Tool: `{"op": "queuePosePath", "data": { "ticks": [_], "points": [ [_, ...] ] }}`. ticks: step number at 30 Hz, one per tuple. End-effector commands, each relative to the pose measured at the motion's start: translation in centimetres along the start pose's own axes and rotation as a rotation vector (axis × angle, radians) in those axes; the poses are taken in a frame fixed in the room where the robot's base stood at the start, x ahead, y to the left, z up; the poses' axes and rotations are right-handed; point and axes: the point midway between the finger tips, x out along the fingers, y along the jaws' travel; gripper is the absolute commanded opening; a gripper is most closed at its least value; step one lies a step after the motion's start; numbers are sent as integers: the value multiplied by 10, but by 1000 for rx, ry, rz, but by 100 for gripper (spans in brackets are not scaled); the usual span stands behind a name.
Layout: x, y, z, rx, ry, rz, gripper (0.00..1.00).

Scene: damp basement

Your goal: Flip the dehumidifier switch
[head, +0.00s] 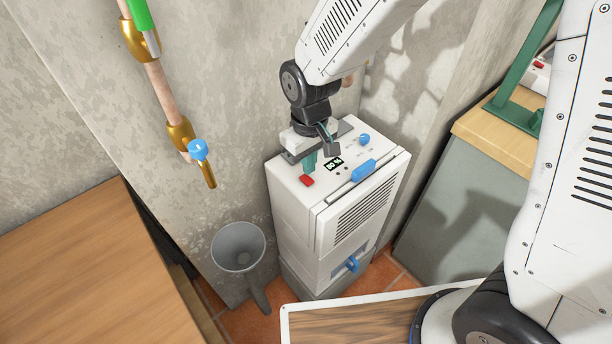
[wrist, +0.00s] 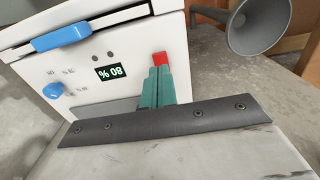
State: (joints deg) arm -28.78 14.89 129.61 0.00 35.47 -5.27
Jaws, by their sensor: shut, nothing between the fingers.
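The white dehumidifier (head: 292,215) stands against the wall in the head view. Its top panel carries a red switch (head: 306,180), a small display reading 80 % (head: 333,164), and a blue knob (head: 364,139). In the wrist view the red switch (wrist: 160,58) shows just beyond my fingertips. My gripper (head: 309,166) is shut and empty, its teal fingers together, pointing down at the panel beside the switch. The fingers partly cover the switch in the wrist view (wrist: 157,72). I cannot tell whether they touch it.
A grey funnel (head: 238,247) stands left of the dehumidifier. A copper pipe with a blue-handled tap (head: 198,150) runs down the wall. A wooden surface (head: 80,275) fills the lower left. A wood-topped cabinet (head: 500,130) stands to the right. A white-edged wooden board (head: 340,322) lies in front.

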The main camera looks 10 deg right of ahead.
Motion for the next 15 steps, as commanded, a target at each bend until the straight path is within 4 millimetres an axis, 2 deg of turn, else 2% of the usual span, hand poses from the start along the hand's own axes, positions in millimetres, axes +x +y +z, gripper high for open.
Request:
{"op": "queuePosePath", "data": {
  "ticks": [9,15],
  "points": [
    [-26,0,0,0,1,0,0],
    [-36,0,0,0,0,0,0]
  ]
}}
